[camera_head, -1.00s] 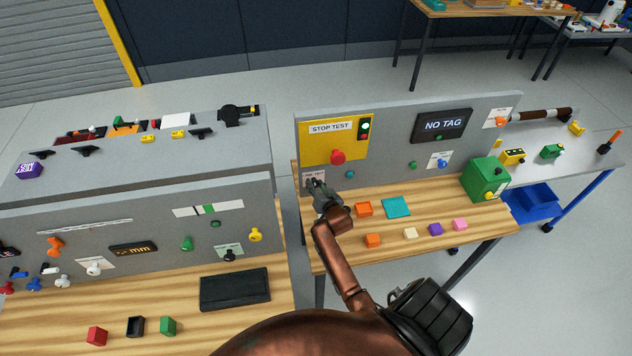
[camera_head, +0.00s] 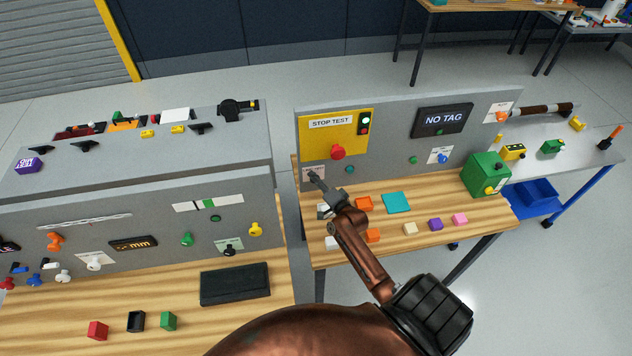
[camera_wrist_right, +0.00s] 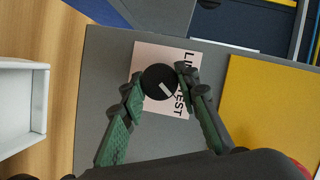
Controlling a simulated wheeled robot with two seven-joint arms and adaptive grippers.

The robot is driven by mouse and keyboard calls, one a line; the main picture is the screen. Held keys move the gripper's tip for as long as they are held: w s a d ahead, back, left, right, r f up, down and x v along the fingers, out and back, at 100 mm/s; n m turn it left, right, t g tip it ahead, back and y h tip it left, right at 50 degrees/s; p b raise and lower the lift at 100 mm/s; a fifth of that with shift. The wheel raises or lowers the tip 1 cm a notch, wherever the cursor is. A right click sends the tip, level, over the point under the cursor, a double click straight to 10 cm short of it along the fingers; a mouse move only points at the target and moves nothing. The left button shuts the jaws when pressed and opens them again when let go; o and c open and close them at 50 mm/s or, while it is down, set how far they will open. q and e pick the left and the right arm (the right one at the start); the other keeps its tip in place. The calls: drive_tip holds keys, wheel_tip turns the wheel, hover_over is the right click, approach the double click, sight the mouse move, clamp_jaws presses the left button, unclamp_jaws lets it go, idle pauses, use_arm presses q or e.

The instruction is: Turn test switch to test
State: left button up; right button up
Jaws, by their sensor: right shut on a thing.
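The test switch is a round black knob (camera_wrist_right: 155,76) with a short white mark, on a pale label (camera_wrist_right: 150,55) reading partly "LI… TEST" in the right wrist view. The label lies sideways there, and the mark slants toward the lower right. My right gripper (camera_wrist_right: 158,92) is shut on the knob, one green-padded finger on each side. In the head view, my right gripper (camera_head: 317,182) reaches the lower left corner of the grey panel (camera_head: 393,172) and mostly hides the knob. My left gripper is not in view.
A yellow "STOP TEST" plate (camera_head: 310,145) with a red button (camera_head: 338,152) is above the label. Several coloured blocks and a teal square (camera_head: 397,202) lie on the wooden bench below. A green box (camera_head: 486,174) stands at the bench's right end.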

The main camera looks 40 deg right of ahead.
idle(0.4)
drive_tip(key=o, duration=1.2)
drive_tip(key=shift+c, duration=0.2)
drive_tip(key=v, duration=1.2)
drive_tip(key=shift+f, duration=0.15)
drive_tip(key=shift+s+m, duration=0.1)
drive_tip(key=shift+m, duration=0.2)
